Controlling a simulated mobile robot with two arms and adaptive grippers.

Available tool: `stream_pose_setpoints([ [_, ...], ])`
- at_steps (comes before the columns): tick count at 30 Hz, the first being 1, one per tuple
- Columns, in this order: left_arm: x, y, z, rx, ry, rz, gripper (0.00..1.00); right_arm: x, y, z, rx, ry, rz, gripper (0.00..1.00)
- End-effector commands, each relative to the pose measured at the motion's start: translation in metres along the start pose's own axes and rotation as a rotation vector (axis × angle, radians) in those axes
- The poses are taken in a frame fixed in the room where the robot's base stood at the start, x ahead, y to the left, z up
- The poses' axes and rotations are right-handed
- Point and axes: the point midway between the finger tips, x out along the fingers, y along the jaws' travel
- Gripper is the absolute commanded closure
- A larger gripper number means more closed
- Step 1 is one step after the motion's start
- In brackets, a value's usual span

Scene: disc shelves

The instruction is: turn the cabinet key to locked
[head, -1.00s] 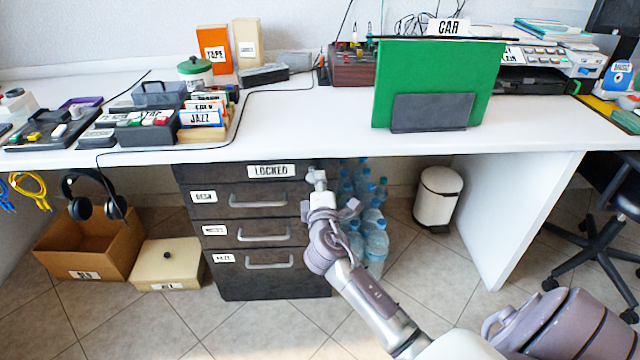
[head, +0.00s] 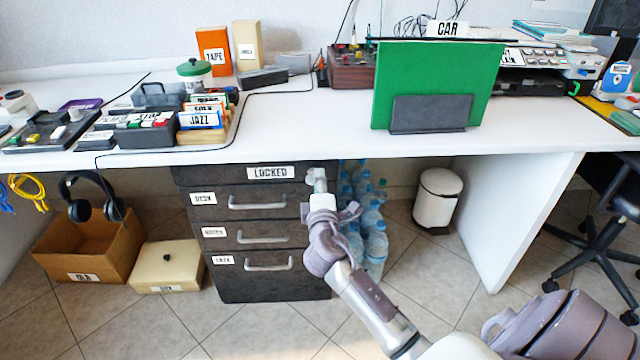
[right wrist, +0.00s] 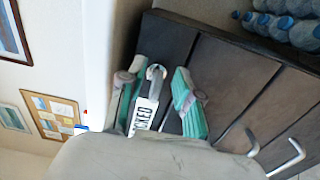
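The dark cabinet (head: 250,190) stands under the desk, its drawers closed. Its top panel carries a LOCKED label (head: 270,172). My right gripper (head: 317,178) is at the panel's upper right corner, just right of the label. In the right wrist view its two teal-padded fingers (right wrist: 157,98) are spread apart. Between them I see the LOCKED label (right wrist: 143,115) and a small silver rounded piece (right wrist: 156,72), which looks like the key. The fingers appear open around it; I cannot tell whether they touch it. In the head view the gripper mostly covers the key. My left gripper is not in view.
The white desktop (head: 300,130) overhangs the cabinet just above my right gripper. Water bottles (head: 374,240) stand right of the cabinet, behind my arm. A white bin (head: 438,200) is farther right. A cardboard box (head: 88,255) and a cream box (head: 167,268) stand at left.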

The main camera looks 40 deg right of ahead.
Motion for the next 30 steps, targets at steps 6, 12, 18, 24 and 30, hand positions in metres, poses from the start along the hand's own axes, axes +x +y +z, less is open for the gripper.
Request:
stream_pose_setpoints([
  [6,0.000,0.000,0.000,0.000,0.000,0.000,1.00,-0.022,-0.001,0.000,0.001,0.001,-0.002,0.67],
  [12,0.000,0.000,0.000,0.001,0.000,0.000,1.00,-0.065,-0.002,0.000,0.002,0.002,-0.004,0.67],
  [18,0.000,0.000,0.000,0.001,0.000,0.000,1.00,-0.102,-0.001,0.000,0.002,-0.001,-0.004,0.67],
  [24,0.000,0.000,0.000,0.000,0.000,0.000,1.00,-0.119,-0.001,0.000,0.001,-0.001,-0.002,0.67],
  [30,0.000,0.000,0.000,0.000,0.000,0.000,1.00,-0.120,0.000,0.000,0.000,-0.001,-0.001,0.67],
])
